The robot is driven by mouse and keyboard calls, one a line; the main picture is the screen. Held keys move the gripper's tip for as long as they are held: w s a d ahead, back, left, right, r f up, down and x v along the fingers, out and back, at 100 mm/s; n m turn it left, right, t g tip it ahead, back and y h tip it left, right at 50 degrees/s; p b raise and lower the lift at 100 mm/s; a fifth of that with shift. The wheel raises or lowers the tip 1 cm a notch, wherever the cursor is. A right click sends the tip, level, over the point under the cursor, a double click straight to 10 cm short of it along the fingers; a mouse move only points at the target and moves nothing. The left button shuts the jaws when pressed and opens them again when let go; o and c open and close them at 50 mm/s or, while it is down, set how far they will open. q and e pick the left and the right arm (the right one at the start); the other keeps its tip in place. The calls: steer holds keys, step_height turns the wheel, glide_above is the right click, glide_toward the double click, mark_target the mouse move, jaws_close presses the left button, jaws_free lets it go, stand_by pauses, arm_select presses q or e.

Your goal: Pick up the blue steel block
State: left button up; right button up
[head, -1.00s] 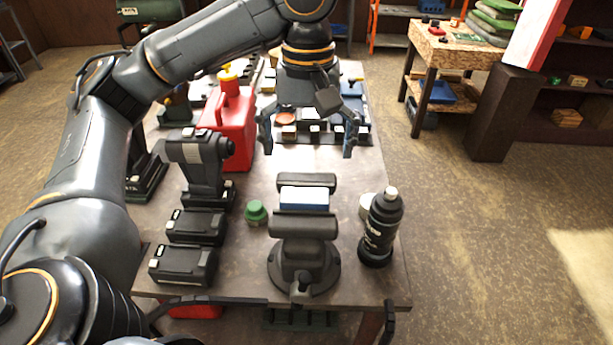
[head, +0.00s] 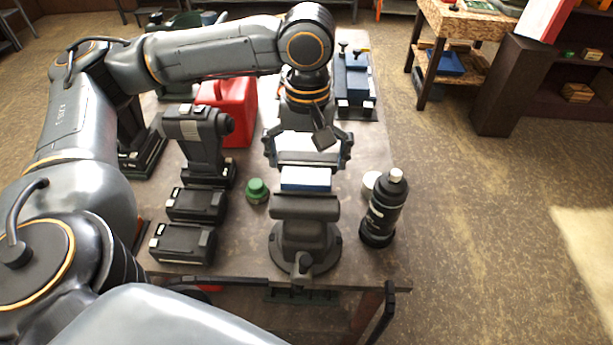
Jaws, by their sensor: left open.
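The blue steel block (head: 305,186) sits in the bench vise (head: 304,208) near the front of the table. Its front edge looks blue and its top is bright white from glare. My left gripper (head: 307,160) is open, pointing down, with its fingers spread to the left and right. In the picture it lies just behind and above the block and overlaps the vise's rear jaw. It looks empty. Its exact height over the block is hard to tell. My right gripper is not in view.
A black bottle (head: 384,208) stands right of the vise. A small green-capped item (head: 257,190) stands left of it. A drill (head: 200,140), black batteries (head: 183,243) and a red canister (head: 236,105) stand farther left.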

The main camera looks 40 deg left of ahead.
mark_target(306, 175)
arm_select(q)
step_height(306, 175, down, 2)
steer(key=shift+s+f, duration=0.15)
steer(key=shift+f, duration=0.55)
steer(key=c, duration=1.4)
steer(key=shift+o, duration=0.2)
steer(key=shift+r, duration=0.1)
